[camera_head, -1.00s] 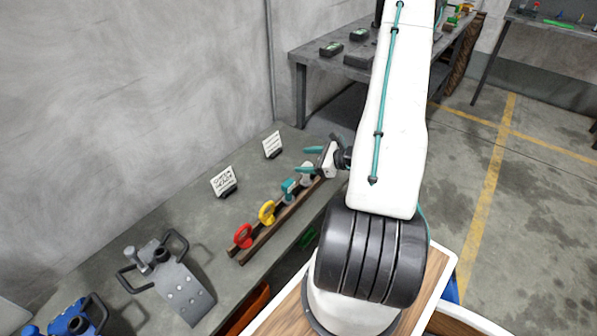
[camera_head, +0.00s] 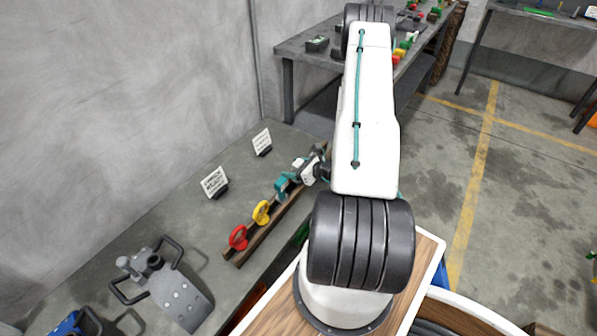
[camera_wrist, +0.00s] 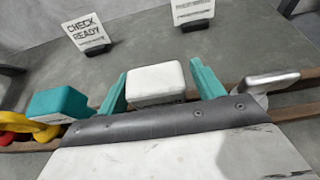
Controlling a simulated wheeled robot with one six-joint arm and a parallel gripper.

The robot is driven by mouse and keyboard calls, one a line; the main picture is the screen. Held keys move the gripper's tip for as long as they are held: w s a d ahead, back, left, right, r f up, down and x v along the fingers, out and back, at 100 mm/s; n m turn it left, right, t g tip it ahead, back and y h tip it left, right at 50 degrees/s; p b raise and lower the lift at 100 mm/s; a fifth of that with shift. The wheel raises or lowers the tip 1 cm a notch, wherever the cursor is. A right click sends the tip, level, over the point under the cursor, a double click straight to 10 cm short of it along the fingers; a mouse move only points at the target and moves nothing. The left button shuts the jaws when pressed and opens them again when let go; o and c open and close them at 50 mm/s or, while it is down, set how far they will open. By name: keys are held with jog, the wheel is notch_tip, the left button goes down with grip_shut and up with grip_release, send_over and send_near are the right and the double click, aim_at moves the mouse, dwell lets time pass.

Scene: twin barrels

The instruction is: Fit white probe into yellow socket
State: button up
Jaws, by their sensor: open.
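A white rounded block, which I take for the white probe (camera_wrist: 157,80), stands between the two teal fingers of my gripper (camera_wrist: 163,86) in the wrist view. My gripper is open, with a finger on each side of the block; I cannot tell whether either touches it. In the head view my gripper (camera_head: 297,170) is low over the far part of the brown rack, and the probe is hard to make out there. The yellow ring-shaped socket (camera_head: 261,212) stands on the rack, nearer the camera; part of it shows at the left of the wrist view (camera_wrist: 42,133).
A teal block (camera_head: 282,187) stands between socket and gripper, and a red ring (camera_head: 238,238) stands nearer on the rack (camera_head: 250,247). A silver piece (camera_wrist: 268,80) lies right of my fingers. Two sign cards stand behind. A grey plate fixture (camera_head: 180,298) is at front left.

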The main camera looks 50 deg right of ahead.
jog(key=c, duration=1.1)
jog(key=shift+r, duration=0.1)
